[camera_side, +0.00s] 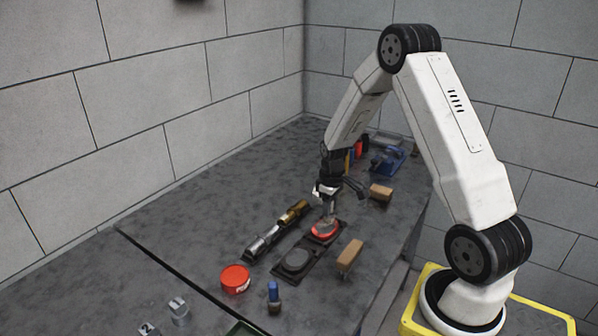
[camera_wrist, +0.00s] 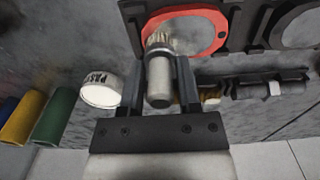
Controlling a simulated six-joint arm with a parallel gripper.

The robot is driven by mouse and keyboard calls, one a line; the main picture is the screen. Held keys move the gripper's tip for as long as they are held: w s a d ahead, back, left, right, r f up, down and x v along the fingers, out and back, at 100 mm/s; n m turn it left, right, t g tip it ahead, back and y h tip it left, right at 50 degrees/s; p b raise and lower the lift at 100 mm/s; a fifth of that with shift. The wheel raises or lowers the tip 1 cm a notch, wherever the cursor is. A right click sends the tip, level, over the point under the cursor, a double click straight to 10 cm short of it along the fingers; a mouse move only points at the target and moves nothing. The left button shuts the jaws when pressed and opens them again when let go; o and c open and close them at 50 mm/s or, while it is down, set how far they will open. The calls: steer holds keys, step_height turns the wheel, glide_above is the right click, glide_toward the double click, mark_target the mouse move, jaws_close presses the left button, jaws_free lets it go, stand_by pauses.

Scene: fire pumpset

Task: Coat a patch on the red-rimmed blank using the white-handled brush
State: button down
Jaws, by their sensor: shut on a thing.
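The red-rimmed blank (camera_side: 326,233) is a grey disc with a red ring, lying in one end of a dark two-place holder on the bench. It also shows at the top of the wrist view (camera_wrist: 205,22). My gripper (camera_side: 328,192) is above it, pointing down, with its fingers (camera_wrist: 161,80) shut on the white-handled brush (camera_wrist: 159,78). The handle looks pale grey-white, and the bristles point at the blank's face near its rim. I cannot tell whether the bristles touch it. No coated patch is distinguishable.
A red tub (camera_side: 235,280), a blue-topped item (camera_side: 273,293) and wooden blocks (camera_side: 350,255) (camera_side: 380,192) stand around. A white-lidded paste pot (camera_wrist: 101,92) is close to my fingers.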

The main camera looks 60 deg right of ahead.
steer(key=shift+a, duration=3.5)
steer(key=shift+d, duration=4.25)
steer(key=shift+s, duration=0.35)
steer(key=shift+w+a, duration=0.1)
steer(key=shift+a, duration=4.1)
steer(key=shift+d, duration=4.15)
steer(key=shift+d+r, duration=0.1)
steer(key=shift+r, duration=0.15)
step_height(320, 180, up, 8)
steer(key=shift+f, duration=0.15)
